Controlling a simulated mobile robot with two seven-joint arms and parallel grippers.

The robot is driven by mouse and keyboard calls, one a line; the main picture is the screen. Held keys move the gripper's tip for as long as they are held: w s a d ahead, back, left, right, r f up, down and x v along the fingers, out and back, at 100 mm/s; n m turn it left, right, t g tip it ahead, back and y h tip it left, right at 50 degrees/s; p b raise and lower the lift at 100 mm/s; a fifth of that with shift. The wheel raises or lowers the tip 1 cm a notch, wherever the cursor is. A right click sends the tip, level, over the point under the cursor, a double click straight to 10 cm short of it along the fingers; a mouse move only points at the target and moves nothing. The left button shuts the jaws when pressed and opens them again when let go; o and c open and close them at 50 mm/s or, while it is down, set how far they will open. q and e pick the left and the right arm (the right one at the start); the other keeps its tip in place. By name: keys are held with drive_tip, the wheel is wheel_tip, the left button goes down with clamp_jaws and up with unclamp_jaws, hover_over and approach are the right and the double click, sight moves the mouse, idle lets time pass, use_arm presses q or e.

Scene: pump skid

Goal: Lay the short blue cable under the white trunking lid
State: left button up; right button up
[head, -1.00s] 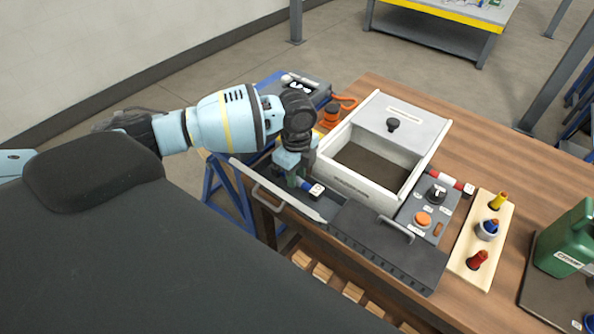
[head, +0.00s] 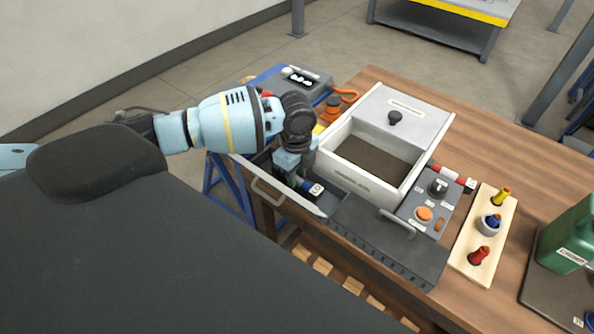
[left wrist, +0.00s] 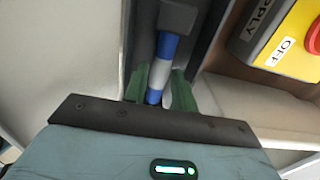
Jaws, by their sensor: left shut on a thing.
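My left gripper (head: 296,184) is at the left part of the dark trunking (head: 264,163) along the table's front edge. Its green fingers (left wrist: 160,85) are shut on the short blue cable (left wrist: 168,45), which has a white band. In the head view a blue and white cable end (head: 314,189) shows just right of the fingers, low in the channel. The rest of the cable is hidden. The white trunking lid (head: 300,202), with a handle, stands raised along the channel's near side. My right gripper is not in view.
A dark lid with a handle (head: 386,244) covers the trunking's right part. A pale open box (head: 336,174) stands close behind the gripper. A control panel (head: 428,208), a wooden plug board (head: 466,252) and a green can (head: 570,240) are to the right. A yellow-red switch (left wrist: 290,35) is near the gripper.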

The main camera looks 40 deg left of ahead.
use_arm(q)
drive_tip(key=shift+f, duration=0.45)
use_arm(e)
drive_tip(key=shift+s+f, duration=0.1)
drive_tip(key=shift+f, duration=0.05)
use_arm(q)
drive_tip(key=o, duration=1)
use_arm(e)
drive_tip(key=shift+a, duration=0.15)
use_arm(q)
wheel_tip(320, 180, up, 8)
drive_tip(key=shift+f, duration=0.1)
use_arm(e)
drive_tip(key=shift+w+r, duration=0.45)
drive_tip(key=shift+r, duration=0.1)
